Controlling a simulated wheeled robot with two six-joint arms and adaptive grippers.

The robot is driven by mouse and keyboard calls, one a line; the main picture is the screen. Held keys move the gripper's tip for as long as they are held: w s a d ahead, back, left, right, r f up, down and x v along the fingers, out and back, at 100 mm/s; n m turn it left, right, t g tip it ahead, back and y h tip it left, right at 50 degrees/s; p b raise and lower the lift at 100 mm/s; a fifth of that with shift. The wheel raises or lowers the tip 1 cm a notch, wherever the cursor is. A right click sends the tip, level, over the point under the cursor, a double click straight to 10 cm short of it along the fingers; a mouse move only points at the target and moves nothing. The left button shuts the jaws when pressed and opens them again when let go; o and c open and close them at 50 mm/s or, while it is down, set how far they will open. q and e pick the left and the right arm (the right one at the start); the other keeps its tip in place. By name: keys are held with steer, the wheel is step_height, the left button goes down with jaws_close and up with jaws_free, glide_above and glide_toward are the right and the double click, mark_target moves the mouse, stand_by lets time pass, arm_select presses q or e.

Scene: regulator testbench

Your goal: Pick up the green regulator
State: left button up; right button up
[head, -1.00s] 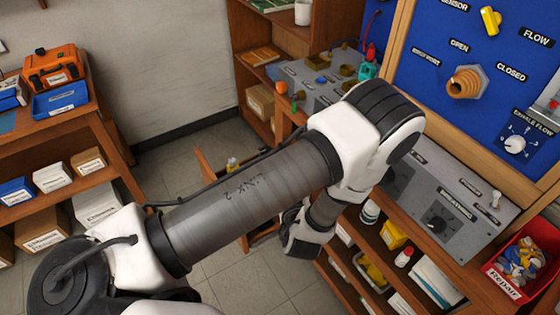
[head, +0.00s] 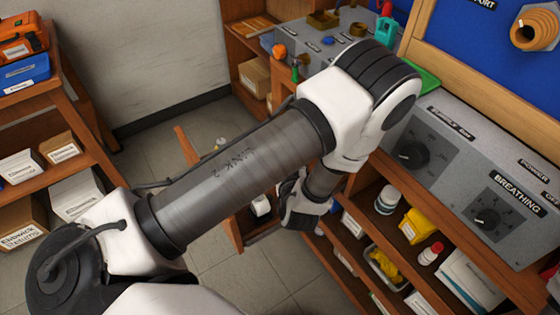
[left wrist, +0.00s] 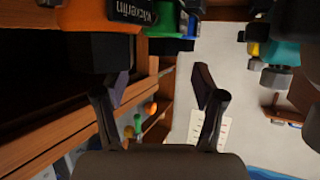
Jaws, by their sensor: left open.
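In the left wrist view my left gripper (left wrist: 160,95) is open, with its two dark fingers apart and nothing between them. A green block-like thing (left wrist: 167,20) shows at the top, beyond the fingers, next to an orange one (left wrist: 103,18) with a label. A teal thing (left wrist: 285,52) is at the right. I cannot tell which is the green regulator. My left fingertips do not show clearly there. My right gripper is not in view.
A grey panel (head: 470,170) with dials and an open shelf with bottles and boxes (head: 415,228) lie right of my arm. A green tray (head: 428,78) shows behind the elbow. A wooden shelf with boxes (head: 60,150) stands left.

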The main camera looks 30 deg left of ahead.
arm_select(q)
steer(key=shift+w+a+f+b, duration=0.4)
steer(key=shift+w+f+b, duration=0.05)
steer(key=shift+f+b, duration=0.1)
steer(key=x, duration=0.5)
steer(key=shift+a+r, duration=0.3)
steer(key=shift+r, duration=0.05)
steer(key=shift+d+r, duration=0.1)
steer(key=shift+c, duration=0.7)
jaws_close()
